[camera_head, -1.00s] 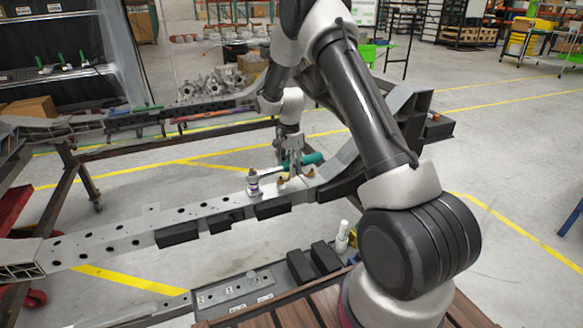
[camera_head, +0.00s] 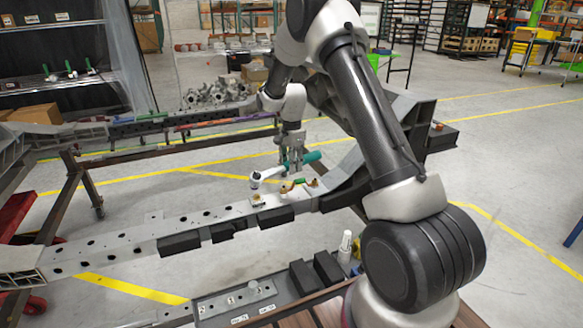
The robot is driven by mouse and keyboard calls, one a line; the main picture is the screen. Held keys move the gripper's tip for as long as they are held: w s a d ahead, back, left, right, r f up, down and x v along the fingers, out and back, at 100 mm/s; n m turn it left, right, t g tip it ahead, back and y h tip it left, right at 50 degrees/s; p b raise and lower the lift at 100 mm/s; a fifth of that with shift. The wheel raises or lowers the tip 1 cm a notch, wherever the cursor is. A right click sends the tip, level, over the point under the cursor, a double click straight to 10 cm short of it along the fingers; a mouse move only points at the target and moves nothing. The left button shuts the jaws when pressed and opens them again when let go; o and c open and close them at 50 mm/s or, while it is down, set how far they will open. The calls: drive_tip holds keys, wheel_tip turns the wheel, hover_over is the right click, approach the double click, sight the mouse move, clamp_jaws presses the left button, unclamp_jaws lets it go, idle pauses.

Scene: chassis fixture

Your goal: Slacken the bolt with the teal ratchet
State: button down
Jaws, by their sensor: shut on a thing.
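My gripper (camera_head: 293,168) is shut on the teal ratchet (camera_head: 313,157) above the chassis rail (camera_head: 120,247). The teal handle end sticks out to the right of the fingers. The ratchet's pale shaft runs left and a little down to its head (camera_head: 256,178). The head is over a small fitting (camera_head: 257,198) on the rail's top, where the bolt seems to be. The bolt itself is too small and covered to make out. I cannot tell whether the head touches it.
Black blocks (camera_head: 178,244) line the rail's near side. A grey tray (camera_head: 236,300) and a white bottle (camera_head: 345,242) are in front. A second rail runs behind.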

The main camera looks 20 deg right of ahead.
drive_tip(key=shift+r, duration=1.65)
